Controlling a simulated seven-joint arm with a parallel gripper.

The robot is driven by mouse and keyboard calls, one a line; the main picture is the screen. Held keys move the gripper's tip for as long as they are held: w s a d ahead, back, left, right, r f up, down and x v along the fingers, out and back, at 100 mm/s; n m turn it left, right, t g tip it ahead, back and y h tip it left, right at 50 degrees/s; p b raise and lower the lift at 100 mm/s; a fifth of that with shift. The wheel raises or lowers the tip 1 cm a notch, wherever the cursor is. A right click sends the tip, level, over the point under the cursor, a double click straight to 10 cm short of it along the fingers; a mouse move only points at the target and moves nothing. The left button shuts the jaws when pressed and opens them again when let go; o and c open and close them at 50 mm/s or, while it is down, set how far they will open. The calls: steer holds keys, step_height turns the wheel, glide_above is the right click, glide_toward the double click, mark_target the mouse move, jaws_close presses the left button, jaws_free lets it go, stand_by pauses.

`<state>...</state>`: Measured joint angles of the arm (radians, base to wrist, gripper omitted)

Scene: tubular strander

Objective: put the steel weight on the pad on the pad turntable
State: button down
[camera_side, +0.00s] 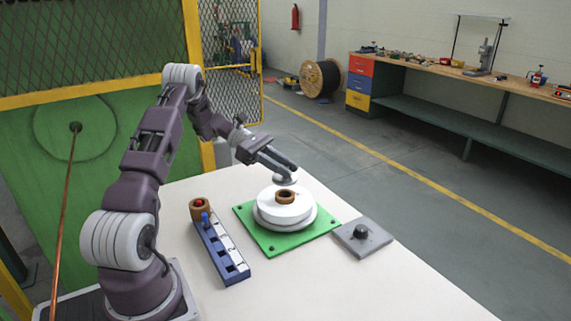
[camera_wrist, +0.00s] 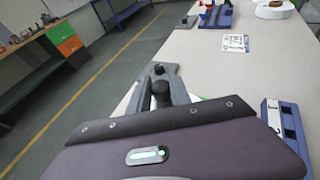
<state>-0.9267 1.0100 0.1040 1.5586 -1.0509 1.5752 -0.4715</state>
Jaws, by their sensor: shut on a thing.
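My gripper (camera_side: 289,169) is shut on a grey, disc-like piece that looks like the steel weight (camera_side: 285,180). It hangs just above the turntable. In the wrist view a dark round knob (camera_wrist: 160,90) shows between the fingers; the rest of the weight is hidden there. The white round pad turntable (camera_side: 270,212) stands on a green square plate (camera_side: 269,243). A brown ring (camera_side: 286,197) lies on its top, just below the held piece. I cannot tell which part is the pad, or whether the held piece touches anything.
A blue rack (camera_side: 221,248) with numbered white faces, a blue peg and a brown, red-centred piece (camera_side: 200,208) stands left of the turntable. A grey plate with a black knob (camera_side: 361,232) lies to the right. The front of the white table (camera_side: 350,290) is clear.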

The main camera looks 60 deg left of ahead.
mark_target(285, 181)
steer(key=shift+f, duration=2.15)
steer(key=c, duration=1.1)
jaws_free()
steer(key=v, duration=0.7)
